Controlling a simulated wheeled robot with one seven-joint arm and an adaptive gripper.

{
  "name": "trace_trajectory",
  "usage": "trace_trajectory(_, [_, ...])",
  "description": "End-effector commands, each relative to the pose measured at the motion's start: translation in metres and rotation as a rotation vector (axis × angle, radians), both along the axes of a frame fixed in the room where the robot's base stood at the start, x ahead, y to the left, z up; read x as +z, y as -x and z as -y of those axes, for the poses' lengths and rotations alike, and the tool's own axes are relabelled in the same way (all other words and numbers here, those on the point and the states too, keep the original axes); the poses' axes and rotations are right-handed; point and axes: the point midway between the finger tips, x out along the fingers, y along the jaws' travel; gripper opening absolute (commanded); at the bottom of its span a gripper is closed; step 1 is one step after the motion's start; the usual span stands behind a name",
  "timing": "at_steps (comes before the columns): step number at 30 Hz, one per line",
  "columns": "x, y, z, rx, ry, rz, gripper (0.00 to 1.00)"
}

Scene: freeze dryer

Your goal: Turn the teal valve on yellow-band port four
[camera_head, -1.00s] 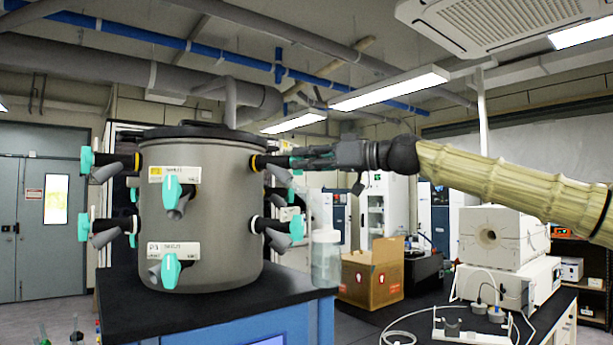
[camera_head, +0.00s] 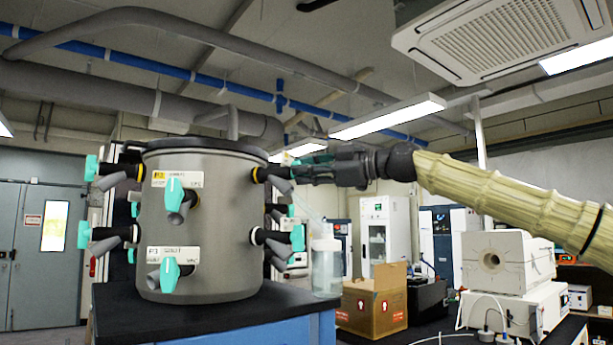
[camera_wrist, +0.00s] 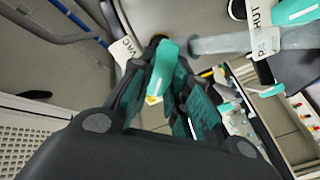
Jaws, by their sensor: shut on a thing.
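The large grey drum (camera_head: 215,238) stands on the bench with black ports and teal valve handles around it. A yellow-band port (camera_head: 258,175) is at its upper right, level with my gripper (camera_head: 303,170). In the wrist view a teal valve handle (camera_wrist: 163,66) lies between the two teal-padded fingers of my gripper (camera_wrist: 168,92), which is shut on it. A "VAC" label (camera_wrist: 126,48) is left of the handle. A label reading "SHUT" (camera_wrist: 262,28) is at the upper right. In the head view the fingers mostly hide this handle.
Other teal handles are near: one on the front upper port (camera_head: 173,192) and one at the lower right (camera_head: 298,238). A clear bottle (camera_head: 326,267) stands on the bench (camera_head: 240,333) below my gripper. A cardboard box (camera_head: 372,305) is behind.

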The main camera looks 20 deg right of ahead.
Motion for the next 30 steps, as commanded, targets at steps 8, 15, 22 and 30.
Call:
trace_trajectory(8, [-0.0023,-0.0002,-0.0006,0.001,0.068,0.077,0.0])
trace_trajectory(15, [-0.002,-0.0002,-0.0006,0.001,0.085,0.098,0.0])
trace_trajectory(22, [-0.0019,-0.0002,-0.0006,0.001,0.086,0.099,0.0])
trace_trajectory(30, [-0.0013,-0.0001,-0.0004,0.0,0.085,0.099,0.39])
